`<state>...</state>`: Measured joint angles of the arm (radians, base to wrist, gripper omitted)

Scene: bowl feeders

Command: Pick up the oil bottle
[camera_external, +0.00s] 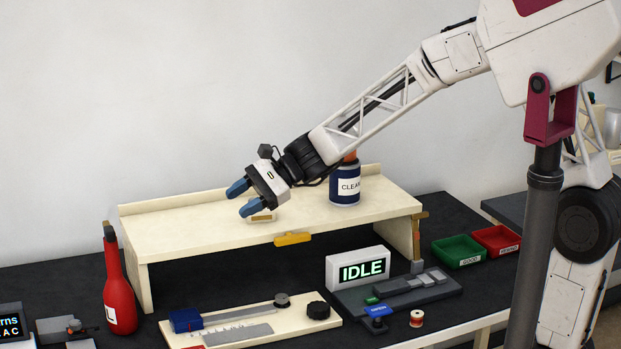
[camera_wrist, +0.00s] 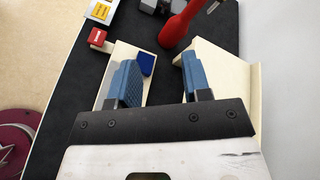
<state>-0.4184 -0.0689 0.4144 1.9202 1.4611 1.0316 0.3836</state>
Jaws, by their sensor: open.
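The oil bottle (camera_external: 119,290) is red with a dark tip and a white label that is partly seen. It stands upright on the dark bench, just left of the cream shelf's left leg. In the wrist view the red bottle (camera_wrist: 176,30) shows at the top, beyond the fingertips and apart from them. My gripper (camera_external: 243,199) has blue fingers and is open and empty. It is above the shelf, to the right of the bottle and higher than it. In the wrist view my gripper (camera_wrist: 160,75) has clear space between its fingers.
The cream shelf (camera_external: 180,225) stands beside the bottle. A blue cleaner can (camera_external: 345,190) is on it, partly behind my arm. A cream board (camera_external: 250,333) with tools lies in front. An IDLE sign (camera_external: 360,270), green bin (camera_external: 459,251) and red bin (camera_external: 497,239) are to the right.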

